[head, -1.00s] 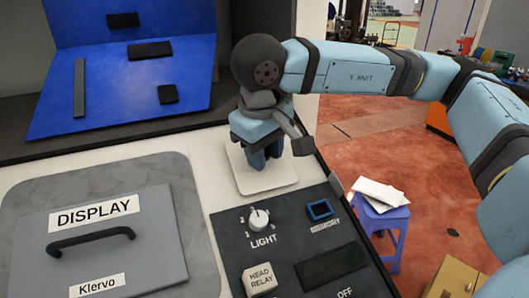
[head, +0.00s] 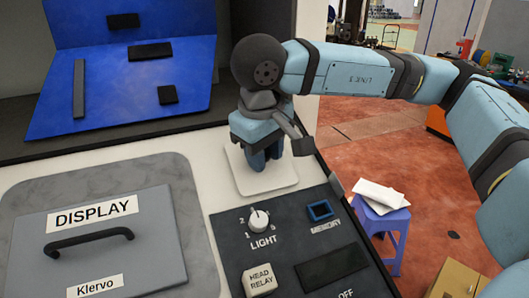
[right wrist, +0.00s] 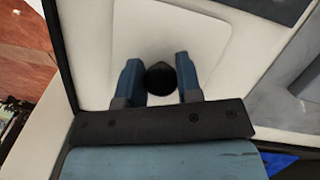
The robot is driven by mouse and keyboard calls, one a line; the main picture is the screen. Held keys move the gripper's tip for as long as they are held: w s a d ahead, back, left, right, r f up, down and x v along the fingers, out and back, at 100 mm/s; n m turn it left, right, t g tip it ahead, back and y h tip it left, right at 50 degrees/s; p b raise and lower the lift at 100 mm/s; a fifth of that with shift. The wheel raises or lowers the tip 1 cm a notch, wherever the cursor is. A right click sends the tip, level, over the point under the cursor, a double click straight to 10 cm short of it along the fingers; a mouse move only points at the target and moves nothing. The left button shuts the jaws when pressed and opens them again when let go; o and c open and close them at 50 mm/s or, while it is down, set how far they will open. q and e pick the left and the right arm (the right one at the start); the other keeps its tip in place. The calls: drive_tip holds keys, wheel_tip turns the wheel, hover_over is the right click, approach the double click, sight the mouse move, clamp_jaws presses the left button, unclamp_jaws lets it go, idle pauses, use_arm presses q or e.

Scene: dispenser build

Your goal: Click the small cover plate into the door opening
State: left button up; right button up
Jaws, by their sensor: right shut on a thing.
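A white, square plate with rounded corners (head: 240,176) lies on the pale panel, past the top of the black control panel; it also shows in the right wrist view (right wrist: 160,28). It looks like the small cover plate. A black round knob (right wrist: 161,77) stands at its middle. My right gripper (head: 265,160) points down over the plate, its blue fingers shut on the knob; the fingers also show in the right wrist view (right wrist: 158,68). I cannot tell whether the plate sits flush or slightly raised. My left gripper is out of view.
The grey DISPLAY door (head: 150,235) with a black handle (head: 90,241) is at the left. Several black pieces lie on a blue mat (head: 120,95) behind. The control panel (head: 280,222) with dial and buttons is in front. A purple stool (head: 385,225) stands at the right.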

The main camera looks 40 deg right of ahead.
drive_tip(key=shift+w+f+b, duration=0.1)
drive_tip(key=shift+f+b, duration=0.2)
drive_tip(key=shift+b, duration=0.05)
idle(0.5)
drive_tip(key=o, duration=1.6)
drive_tip(key=shift+r, duration=0.1)
drive_tip(key=shift+s+a+r+p, duration=0.1)
drive_tip(key=shift+r+p, duration=0.3)
drive_tip(key=shift+r, duration=0.55)
drive_tip(key=shift+s+a+r+p, duration=0.15)
drive_tip(key=shift+r+p, duration=0.25)
drive_tip(key=shift+r, duration=0.6)
drive_tip(key=shift+s+a+r+p, duration=0.1)
drive_tip(key=shift+r+p, duration=0.3)
drive_tip(key=shift+r, duration=0.55)
